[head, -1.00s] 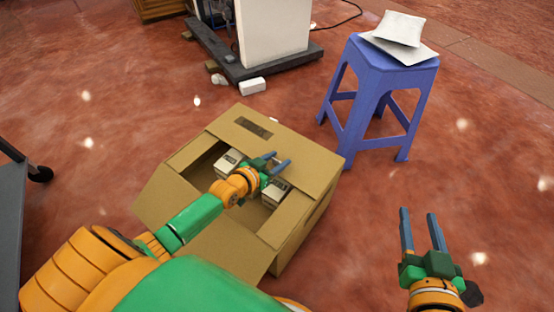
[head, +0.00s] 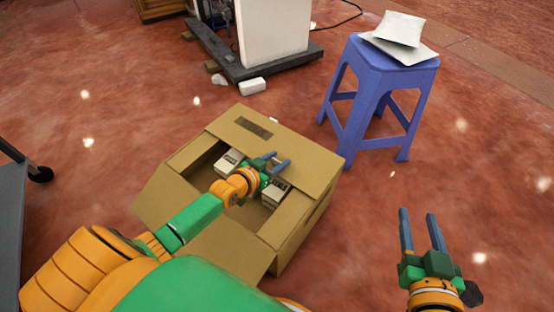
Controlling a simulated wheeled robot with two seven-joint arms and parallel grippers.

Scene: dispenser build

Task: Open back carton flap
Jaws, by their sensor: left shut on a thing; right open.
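The open-topped carton (head: 300,225) stands on the floor in the middle of the head view. Its near flap (head: 232,250) hangs outward toward me, and a left flap (head: 160,190) is folded out. The back flap (head: 262,137) lies over the far part of the opening. My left gripper (head: 274,162) is at the back flap's near edge, with its fingers pointing to the far right, shut on what looks like that flap. The exact contact is hard to see. My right gripper (head: 421,230) is open and empty, right of the carton.
Small boxes (head: 229,161) with printed labels sit inside the carton. A blue stool (head: 378,75) with papers (head: 402,30) stands behind and to the right. A white cabinet (head: 272,30) on a dark base is behind.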

